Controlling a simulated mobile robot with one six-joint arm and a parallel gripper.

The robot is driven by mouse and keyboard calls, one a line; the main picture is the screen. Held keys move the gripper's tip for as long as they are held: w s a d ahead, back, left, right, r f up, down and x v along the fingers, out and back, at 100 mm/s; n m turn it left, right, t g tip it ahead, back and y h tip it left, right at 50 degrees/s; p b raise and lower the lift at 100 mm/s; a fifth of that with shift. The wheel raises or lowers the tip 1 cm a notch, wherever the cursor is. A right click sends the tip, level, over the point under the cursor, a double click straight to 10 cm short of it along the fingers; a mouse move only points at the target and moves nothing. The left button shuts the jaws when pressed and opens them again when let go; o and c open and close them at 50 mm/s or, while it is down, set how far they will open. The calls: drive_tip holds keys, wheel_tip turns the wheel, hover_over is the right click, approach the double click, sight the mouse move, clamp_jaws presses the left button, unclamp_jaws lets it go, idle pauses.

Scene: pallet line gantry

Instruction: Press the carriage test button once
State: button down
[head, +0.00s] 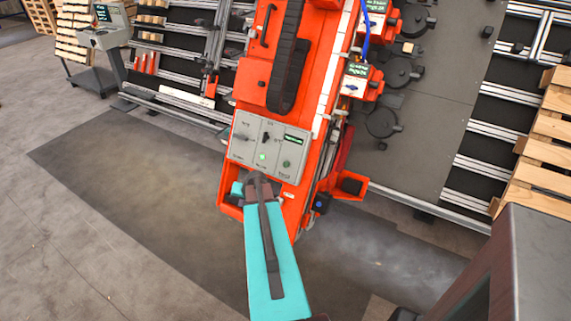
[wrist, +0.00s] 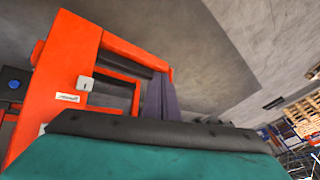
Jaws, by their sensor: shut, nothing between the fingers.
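A grey control panel (head: 247,126) sits on the near end of the orange gantry carriage (head: 253,86). It carries a bright green lit button (head: 262,156) at its lower middle and a darker green round button (head: 286,163) at its lower right. The labels are too small to read, so I cannot tell which is the carriage test button. My gripper (head: 257,177) is shut and empty, at the panel's lower edge just below the lit button. Whether it touches the panel I cannot tell. In the wrist view my gripper (wrist: 162,98) shows in front of orange framework; no panel buttons show there.
A blue round button (head: 321,204) stands low on the carriage's right side; another blue button (wrist: 13,84) shows in the wrist view. Wooden pallets (head: 549,130) stack at the right. Open concrete floor (head: 110,240) lies to the left.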

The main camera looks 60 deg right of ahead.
sight(286, 164)
drive_tip(key=s+d+r+m+h, duration=0.1)
drive_tip(key=s+d+r, duration=0.2)
drive_tip(key=d+r, duration=0.2)
drive_tip(key=s+d+r+m+t+h+p, duration=0.1)
drive_tip(key=d+r, duration=0.4)
drive_tip(key=d, duration=0.5)
drive_tip(key=shift+s+m+h, duration=0.4)
drive_tip(key=shift+s+h, duration=0.1)
drive_tip(key=shift+s, duration=0.45)
drive_tip(key=shift+d, duration=0.2)
drive_tip(key=d+f+b, duration=0.2)
drive_tip(key=d+f, duration=0.2)
drive_tip(key=d, duration=0.3)
drive_tip(key=shift+d, duration=0.25)
drive_tip(key=shift+d+f, duration=0.2)
idle(0.6)
drive_tip(key=shift+d+b, duration=0.2)
drive_tip(key=shift+b, duration=0.1)
